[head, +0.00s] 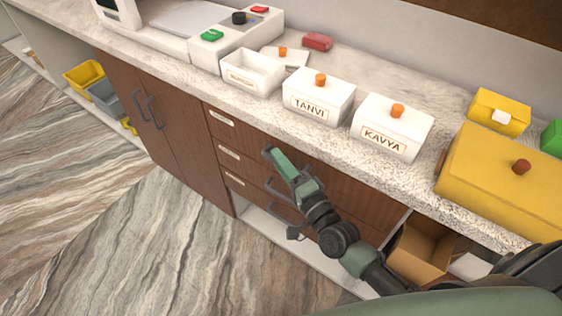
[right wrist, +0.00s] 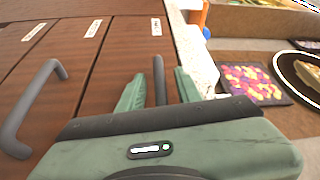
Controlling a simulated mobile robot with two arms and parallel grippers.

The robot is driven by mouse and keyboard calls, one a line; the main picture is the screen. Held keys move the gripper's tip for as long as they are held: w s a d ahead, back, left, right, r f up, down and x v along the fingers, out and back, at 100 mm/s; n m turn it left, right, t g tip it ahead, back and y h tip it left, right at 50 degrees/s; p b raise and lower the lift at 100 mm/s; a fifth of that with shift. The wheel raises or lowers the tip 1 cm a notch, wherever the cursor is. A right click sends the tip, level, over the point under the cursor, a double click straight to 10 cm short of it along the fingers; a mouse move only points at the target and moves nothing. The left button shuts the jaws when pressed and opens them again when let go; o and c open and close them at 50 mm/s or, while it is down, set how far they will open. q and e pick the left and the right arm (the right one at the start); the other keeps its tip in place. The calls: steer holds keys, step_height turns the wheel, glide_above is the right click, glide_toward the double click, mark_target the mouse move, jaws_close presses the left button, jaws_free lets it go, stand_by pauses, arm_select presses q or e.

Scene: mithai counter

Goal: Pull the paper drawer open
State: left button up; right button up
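A stack of three brown wooden drawers sits under the counter, all closed flush. Their small labels, such as the top drawer's label (head: 222,118), are too small to read, so I cannot tell which is the paper drawer. My right gripper (head: 284,166) is at the top drawer's front. In the right wrist view its two green fingers (right wrist: 158,92) stand apart on either side of the top drawer's grey handle (right wrist: 159,72), with visible gaps. The middle drawer's handle (right wrist: 38,95) is free, to the left there. My left gripper is not in view.
White boxes marked TANVI (head: 318,98) and KAVYA (head: 392,128) stand on the marble counter (head: 340,146) above. A large yellow box (head: 500,180) is at right. An open cardboard box (head: 422,250) sits in the lower right cabinet. Floor before the drawers is clear.

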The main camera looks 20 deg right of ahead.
jaws_close()
stand_by(1.3)
